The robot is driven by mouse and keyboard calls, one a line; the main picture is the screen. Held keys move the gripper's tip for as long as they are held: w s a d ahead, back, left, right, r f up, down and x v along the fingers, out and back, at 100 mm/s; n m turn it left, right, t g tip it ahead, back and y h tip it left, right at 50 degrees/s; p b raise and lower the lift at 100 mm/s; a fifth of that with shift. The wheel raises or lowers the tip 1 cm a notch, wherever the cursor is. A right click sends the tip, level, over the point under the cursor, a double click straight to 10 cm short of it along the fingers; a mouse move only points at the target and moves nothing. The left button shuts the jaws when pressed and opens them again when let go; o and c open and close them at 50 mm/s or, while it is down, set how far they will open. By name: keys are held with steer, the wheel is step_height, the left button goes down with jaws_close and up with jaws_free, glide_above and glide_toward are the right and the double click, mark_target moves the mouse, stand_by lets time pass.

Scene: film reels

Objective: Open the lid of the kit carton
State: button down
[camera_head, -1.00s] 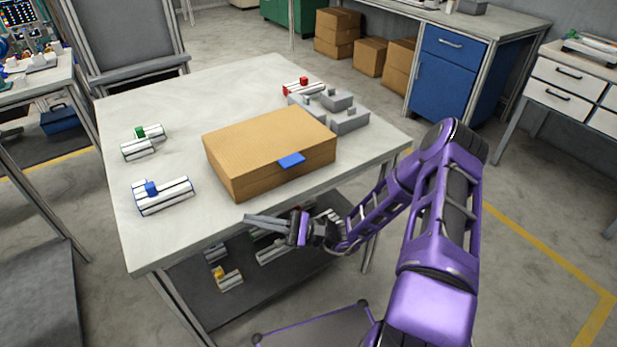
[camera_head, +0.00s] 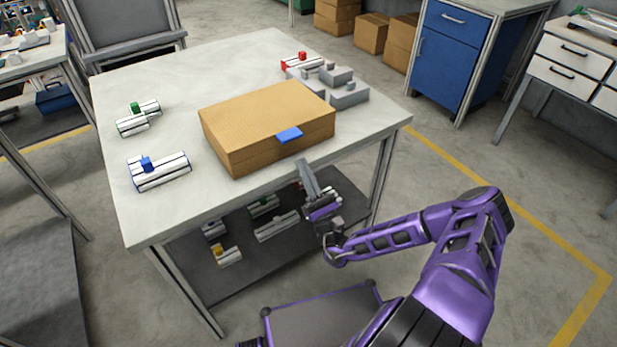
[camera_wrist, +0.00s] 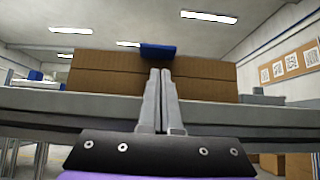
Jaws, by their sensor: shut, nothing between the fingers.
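The kit carton (camera_head: 262,118) is a brown cardboard box with its lid closed, lying on the table near the front edge. A blue tab (camera_head: 290,135) sticks out from the lid at its front side. In the wrist view the carton's front face (camera_wrist: 105,72) spans the middle, with the blue tab (camera_wrist: 158,51) at its top. My gripper (camera_head: 307,168) is shut and empty, just in front of the table edge, below the tab and apart from it. The wrist view shows its two fingers (camera_wrist: 160,75) together, pointing towards the carton just under the tab.
The grey table (camera_head: 215,60) also bears a grey holder (camera_head: 345,95), a red-marked part (camera_head: 301,61), a green-marked part (camera_head: 138,117) and a blue-marked part (camera_head: 158,171). A lower shelf (camera_head: 240,275) holds several parts. Open floor lies to the right.

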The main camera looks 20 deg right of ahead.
mark_target(289, 134)
steer(key=x, duration=0.5)
steer(key=shift+r, duration=0.1)
steer(key=shift+w+r, duration=0.1)
steer(key=shift+r, duration=0.05)
